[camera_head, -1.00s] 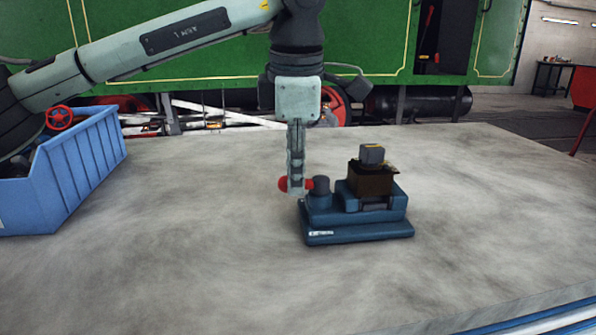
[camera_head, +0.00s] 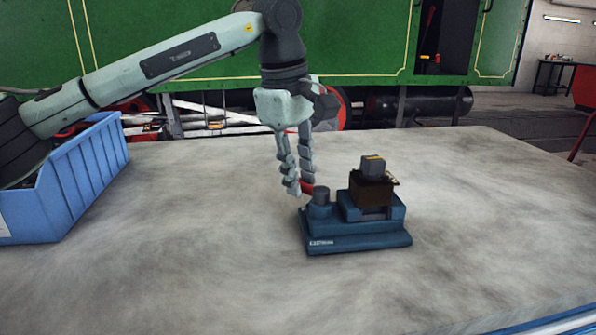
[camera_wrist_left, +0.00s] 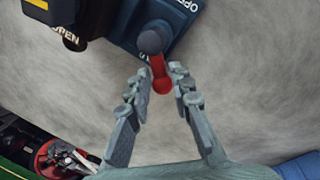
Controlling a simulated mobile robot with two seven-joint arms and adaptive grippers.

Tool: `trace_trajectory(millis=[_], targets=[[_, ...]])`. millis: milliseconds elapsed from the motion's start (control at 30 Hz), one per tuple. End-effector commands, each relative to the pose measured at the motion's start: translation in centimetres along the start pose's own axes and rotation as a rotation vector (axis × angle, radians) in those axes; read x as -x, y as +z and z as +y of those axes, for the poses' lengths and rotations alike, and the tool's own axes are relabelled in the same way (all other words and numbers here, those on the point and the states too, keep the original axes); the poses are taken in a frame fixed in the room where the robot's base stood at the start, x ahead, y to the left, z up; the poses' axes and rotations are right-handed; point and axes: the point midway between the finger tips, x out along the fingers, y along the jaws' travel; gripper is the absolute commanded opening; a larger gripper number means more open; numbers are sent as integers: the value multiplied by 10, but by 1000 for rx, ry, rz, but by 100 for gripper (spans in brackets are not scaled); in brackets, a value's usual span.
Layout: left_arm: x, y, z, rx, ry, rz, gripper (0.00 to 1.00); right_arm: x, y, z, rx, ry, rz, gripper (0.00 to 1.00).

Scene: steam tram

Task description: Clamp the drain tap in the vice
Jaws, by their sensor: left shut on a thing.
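The blue vice (camera_head: 340,241) stands on the grey table. A dark brown block with a grey top (camera_head: 373,167), apparently the drain tap, sits upright on it; whether the jaws grip it I cannot tell. A dark grey round post (camera_head: 321,195) at the vice's left end carries a red lever handle (camera_wrist_left: 159,75). My left gripper (camera_head: 299,189) points down at the vice's left end, with its fingers on both sides of the red handle and shut on it. The fingers partly hide the handle in the head view. My right gripper is not in view.
A blue bin (camera_head: 80,176) stands at the table's left, under my left arm. The table top (camera_head: 200,270) is bare in front of and right of the vice. A green steam tram (camera_head: 200,40) stands behind the table.

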Motion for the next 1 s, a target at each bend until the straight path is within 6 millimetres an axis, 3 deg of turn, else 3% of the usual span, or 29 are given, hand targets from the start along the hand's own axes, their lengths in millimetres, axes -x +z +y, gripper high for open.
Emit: trace_trajectory(millis=[600, 633, 700, 1000], targets=[[1, -1, 3, -39, 4, -7, 0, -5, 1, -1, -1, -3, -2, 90], [1, -1, 3, -39, 4, -7, 24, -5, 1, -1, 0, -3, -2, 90], [1, -1, 3, -39, 4, -6, 32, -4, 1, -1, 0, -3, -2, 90], [1, 0, 2, -39, 2, -7, 35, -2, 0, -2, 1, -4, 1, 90]])
